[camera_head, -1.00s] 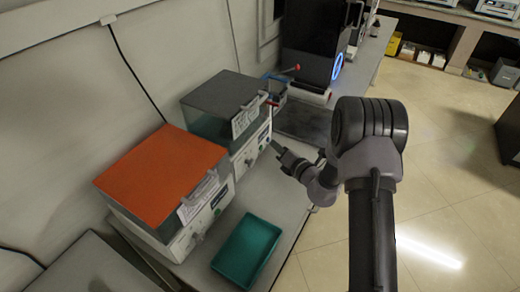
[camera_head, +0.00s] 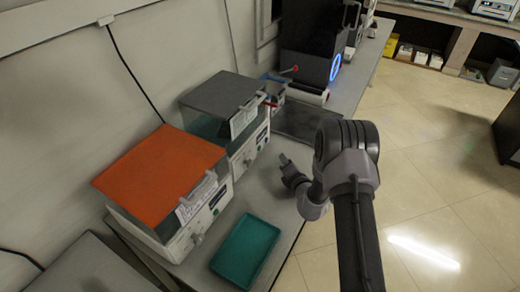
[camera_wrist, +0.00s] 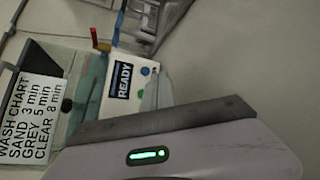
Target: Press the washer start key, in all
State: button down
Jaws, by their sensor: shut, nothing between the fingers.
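The washer is the grey-lidded box (camera_head: 222,94) on the bench, with its control panel (camera_head: 250,150) on the front. In the wrist view its display (camera_wrist: 123,80) reads READY. A green button (camera_wrist: 145,71) and a blue button (camera_wrist: 140,94) sit beside the display; I cannot read any key label. A wash chart (camera_wrist: 30,115) lists sand 3 min, grey 5 min, clear 8 min. My gripper (camera_head: 284,159) is shut and empty, in front of the panel to its right and apart from it. It also shows along the bottom of the wrist view (camera_wrist: 160,122).
An orange-lidded machine (camera_head: 163,174) stands nearer on the bench, with a teal tray (camera_head: 246,251) in front of it. A blue holder (camera_head: 275,87) with red-tipped items stands behind the washer. A black machine with a blue ring (camera_head: 311,42) is farther back. Open floor lies right.

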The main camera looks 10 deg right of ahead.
jog(key=w+a, duration=0.2)
jog(key=a, duration=0.1)
jog(key=w+a, duration=0.1)
jog(key=a, duration=0.1)
jog(key=shift+w+a, duration=0.2)
jog(key=shift+w, duration=0.2)
dwell(1.7)
jog(key=shift+w+a, duration=0.25)
jog(key=shift+a, duration=0.05)
jog(key=shift+w+a+b, duration=0.25)
jog(key=shift+a+b, duration=0.05)
jog(key=shift+a, duration=0.05)
dwell(0.6)
jog(key=shift+s+d, duration=0.5)
jog(key=shift+d, duration=0.2)
jog(key=shift+s+d+p, duration=0.25)
jog(key=shift+s+d, duration=0.5)
jog(key=shift+d, duration=0.3)
jog(key=shift+s+d+p, duration=0.2)
jog(key=shift+s+d, duration=0.5)
jog(key=shift+d, duration=0.3)
